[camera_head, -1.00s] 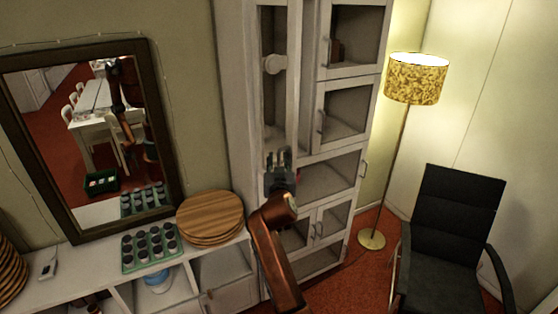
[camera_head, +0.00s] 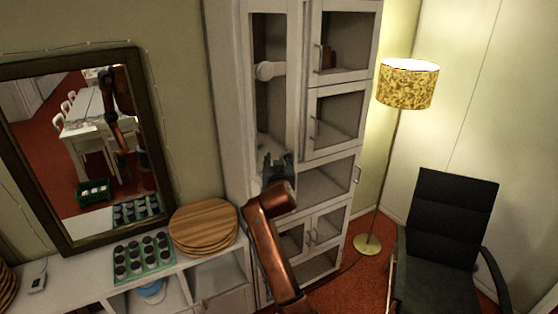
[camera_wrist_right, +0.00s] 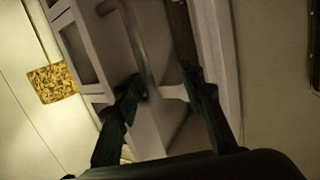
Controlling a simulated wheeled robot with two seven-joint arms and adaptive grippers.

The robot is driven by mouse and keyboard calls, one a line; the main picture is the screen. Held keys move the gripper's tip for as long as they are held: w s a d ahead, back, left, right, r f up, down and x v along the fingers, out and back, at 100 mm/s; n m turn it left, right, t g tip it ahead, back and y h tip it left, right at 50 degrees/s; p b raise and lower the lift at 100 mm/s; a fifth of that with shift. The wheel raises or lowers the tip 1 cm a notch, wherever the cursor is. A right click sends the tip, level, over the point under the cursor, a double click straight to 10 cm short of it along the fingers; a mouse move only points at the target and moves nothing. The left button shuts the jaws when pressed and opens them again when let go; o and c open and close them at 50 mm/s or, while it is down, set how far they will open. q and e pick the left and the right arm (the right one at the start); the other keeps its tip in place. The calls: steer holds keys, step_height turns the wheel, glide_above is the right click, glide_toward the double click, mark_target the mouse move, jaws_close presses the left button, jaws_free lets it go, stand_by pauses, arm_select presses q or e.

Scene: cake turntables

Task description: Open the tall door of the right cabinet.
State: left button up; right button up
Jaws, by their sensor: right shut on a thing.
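The tall white cabinet (camera_head: 230,110) stands against the wall. Its tall door (camera_head: 292,90) has a glass pane and is the left one at the top. My right gripper (camera_head: 277,157) is at the lower part of this door, shut on its handle. The wrist view shows the handle (camera_wrist_right: 148,65) as a pale bar running down between the dark fingers of the gripper (camera_wrist_right: 165,88). The head view hides the handle behind the gripper. I cannot tell whether the door stands slightly ajar. My left gripper is not in view.
Smaller doors (camera_head: 310,90) with bar handles are right of the tall door. A floor lamp (camera_head: 408,84) and a black chair (camera_head: 447,220) stand further right. A low sideboard (camera_head: 75,285) on the left bears round wooden boards (camera_head: 203,222) and a tray of jars (camera_head: 143,257). A mirror (camera_head: 160,150) leans behind.

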steer(key=s+a, duration=0.6)
steer(key=s, duration=0.1)
steer(key=shift+s+a+r+b, duration=0.15)
steer(key=shift+a+r+b, duration=0.1)
steer(key=shift+b, duration=0.15)
stand_by(1.0)
steer(key=shift+f, duration=0.1)
